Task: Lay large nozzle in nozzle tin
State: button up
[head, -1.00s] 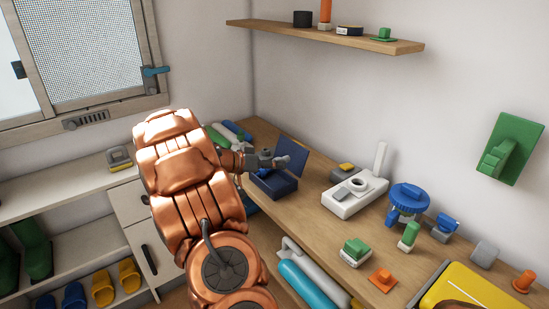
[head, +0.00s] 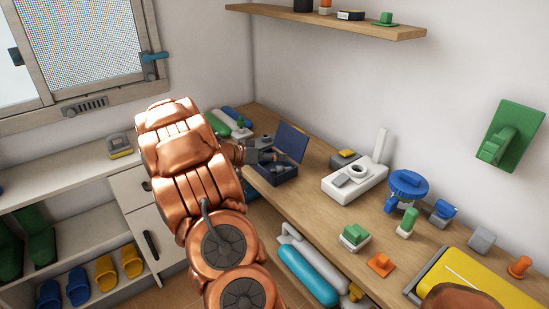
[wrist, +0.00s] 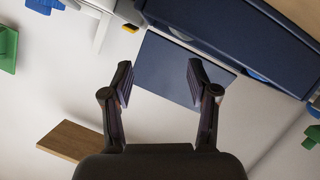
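The nozzle tin (head: 285,178) is a dark blue box on the bench's far left part, its lid (head: 293,142) standing open. In the wrist view the tin (wrist: 225,32) is at the top and its lid (wrist: 165,62) is behind my fingers. A small grey piece (head: 279,169) shows inside the tin; it looks like the large nozzle, but is too small to be sure. My gripper (wrist: 160,78) is open, with nothing between its fingers. In the head view my gripper (head: 268,156) is at the tin's left side, close above its rim.
Bottles (head: 218,125) lie left of the tin at the wall. A blue round piece (head: 408,185) stands farther right. A wall shelf (head: 330,24) hangs above.

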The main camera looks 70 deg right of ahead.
jog(key=shift+w, duration=0.1)
jog(key=v, duration=1.2)
dwell(0.6)
jog(key=s+a+r+n+t+y+p, duration=0.2)
jog(key=s+a+n, duration=0.3)
jog(key=a, duration=1)
jog(key=s+a+r+n+t+y+p, duration=0.3)
jog(key=a+n, duration=0.5)
jog(key=a, duration=0.8)
jog(key=s+a+r+n+t+y+p, duration=0.2)
jog(key=s+a+r+n+y+p, duration=0.2)
jog(key=a, duration=1.1)
jog(key=s+n+y+p, duration=0.1)
jog(key=s+n+p, duration=0.1)
jog(key=n, duration=0.1)
jog(key=shift+s+a+y, duration=0.2)
jog(key=shift+s+y, duration=0.1)
jog(key=shift+s, duration=0.05)
